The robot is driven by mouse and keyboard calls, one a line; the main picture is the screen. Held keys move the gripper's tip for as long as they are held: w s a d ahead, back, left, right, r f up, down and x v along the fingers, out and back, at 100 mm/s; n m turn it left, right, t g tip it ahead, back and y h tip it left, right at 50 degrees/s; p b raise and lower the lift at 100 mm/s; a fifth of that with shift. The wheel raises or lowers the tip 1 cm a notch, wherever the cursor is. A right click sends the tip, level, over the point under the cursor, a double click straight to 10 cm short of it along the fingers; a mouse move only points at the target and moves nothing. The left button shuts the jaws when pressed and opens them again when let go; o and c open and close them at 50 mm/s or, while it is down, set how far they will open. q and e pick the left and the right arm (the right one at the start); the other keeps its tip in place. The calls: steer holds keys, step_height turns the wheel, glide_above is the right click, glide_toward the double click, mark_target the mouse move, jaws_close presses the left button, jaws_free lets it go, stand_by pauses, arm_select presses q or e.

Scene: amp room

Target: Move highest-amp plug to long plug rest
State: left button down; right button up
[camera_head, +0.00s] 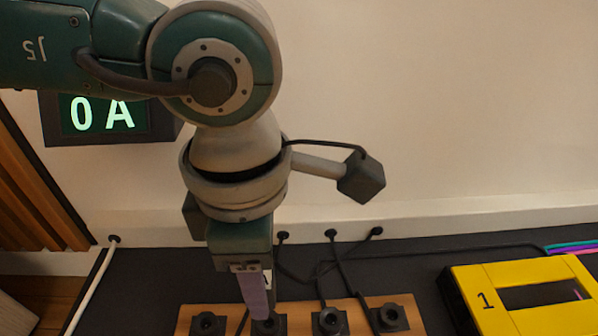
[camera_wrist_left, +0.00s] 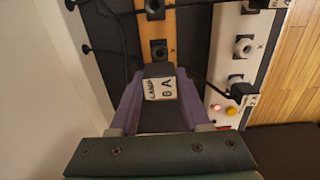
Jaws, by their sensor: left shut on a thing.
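My left gripper (camera_head: 262,300) points down over a long wooden strip (camera_head: 356,305) with several black round-holed sockets, likely the plug rest. In the left wrist view the purple fingers of my left gripper (camera_wrist_left: 159,98) are shut on a dark plug (camera_wrist_left: 160,84) with a white label that seems to read "LAMP 6 A". In the head view this plug (camera_head: 270,284) is mostly hidden by a finger. It is over or at the second socket from the left; I cannot tell whether it is seated. My right gripper is not in view.
A display (camera_head: 105,115) on the wall reads "0 A". A yellow box (camera_head: 487,303) marked "1" stands at the right. Black cables cross the dark table (camera_head: 420,262). In the left wrist view a white panel (camera_wrist_left: 229,66) has sockets and a lit red lamp (camera_wrist_left: 231,110).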

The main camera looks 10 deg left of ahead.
arm_select(q)
steer(key=shift+f+b, duration=0.45)
steer(key=shift+f, duration=0.2)
steer(key=shift+f+b, duration=2.1)
steer(key=shift+f, duration=0.85)
steer(key=shift+c, duration=1.4)
jaws_free()
step_height(320, 180, up, 10)
steer(key=p, duration=0.8)
